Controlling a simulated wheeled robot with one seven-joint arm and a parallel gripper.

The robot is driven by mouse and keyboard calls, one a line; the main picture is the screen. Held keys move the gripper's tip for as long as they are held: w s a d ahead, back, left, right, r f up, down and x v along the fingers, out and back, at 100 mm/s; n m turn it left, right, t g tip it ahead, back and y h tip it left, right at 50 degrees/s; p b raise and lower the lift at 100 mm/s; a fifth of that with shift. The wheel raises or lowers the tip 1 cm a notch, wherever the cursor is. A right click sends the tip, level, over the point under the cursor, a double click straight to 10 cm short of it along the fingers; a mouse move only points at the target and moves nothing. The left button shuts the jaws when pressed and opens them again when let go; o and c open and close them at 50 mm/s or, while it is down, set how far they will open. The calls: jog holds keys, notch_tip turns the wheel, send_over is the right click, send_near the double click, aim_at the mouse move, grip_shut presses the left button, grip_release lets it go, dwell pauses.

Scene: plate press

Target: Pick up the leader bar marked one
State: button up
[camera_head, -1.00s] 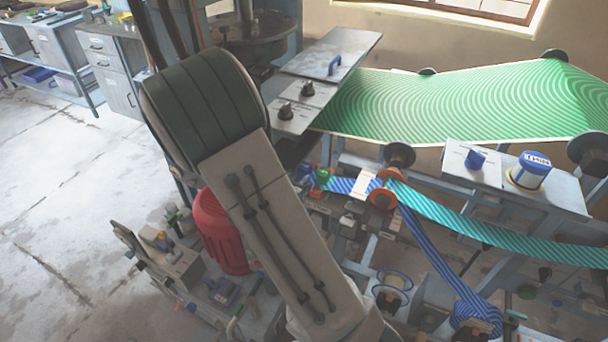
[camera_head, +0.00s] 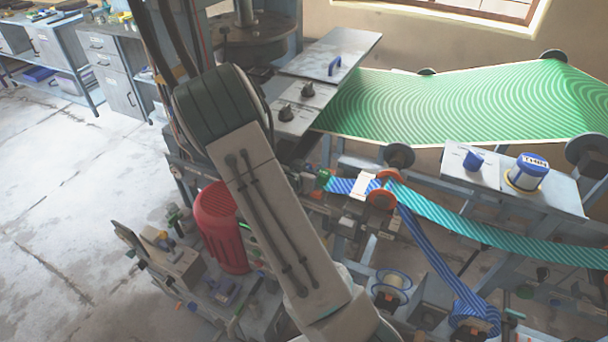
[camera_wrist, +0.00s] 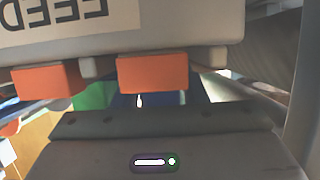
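I cannot pick out a leader bar marked one in either view. A small white bar (camera_head: 366,184) lies across the blue-and-white striped band between orange rollers in the head view, but no mark on it is readable. In the wrist view the grey body of my gripper (camera_wrist: 155,135) fills the bottom, with a small light on it. Just beyond it is a pale block (camera_wrist: 190,25) lettered FEED, upside down, with two orange blocks (camera_wrist: 152,74) at its lower edge. My fingers cannot be made out, and my arm hides the gripper in the head view.
A green patterned sheet (camera_head: 450,105) stretches over rollers at the upper right. A teal striped band (camera_head: 480,230) runs across the right. A red motor (camera_head: 222,225) stands left of my arm. Open floor (camera_head: 60,200) lies at the left.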

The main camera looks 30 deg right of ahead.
jog(key=c, duration=0.8)
jog(key=shift+r, duration=0.1)
